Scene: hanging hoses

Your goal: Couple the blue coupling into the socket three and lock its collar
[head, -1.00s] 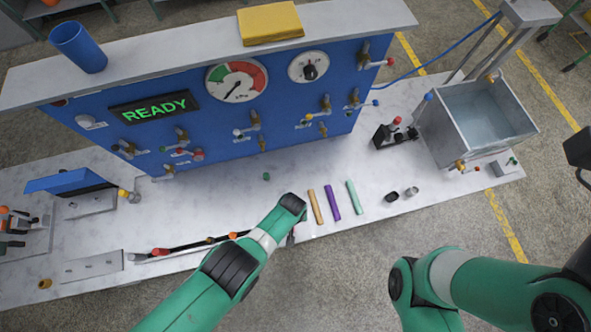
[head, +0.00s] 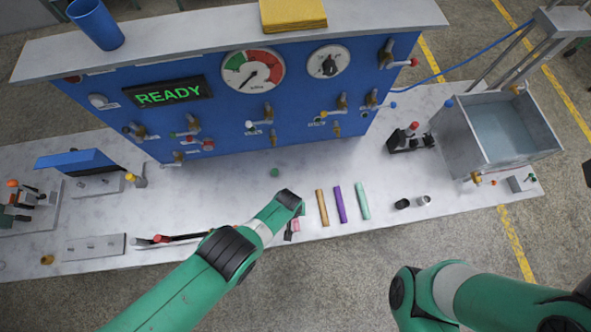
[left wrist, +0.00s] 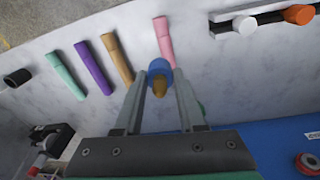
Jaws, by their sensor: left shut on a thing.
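My left gripper (left wrist: 158,92) is shut on the blue coupling (left wrist: 159,65), whose brass-coloured end shows between the fingers in the left wrist view. In the head view this gripper (head: 291,229) is low over the front of the bench, and the coupling is hidden there. The blue panel (head: 225,135) carries several brass fittings with coloured handles, among them one (head: 268,113) near the middle. Their labels are too small to read, so I cannot tell which is socket three. My right arm is at the bottom right; its gripper is out of frame.
Pink (left wrist: 164,40), tan (head: 322,207), purple (head: 340,204) and teal (head: 362,201) sticks lie on the bench near my left gripper. A dark rail (head: 180,239) with coloured ends lies left. A water tank (head: 470,145) stands right. The bench before the panel is mostly clear.

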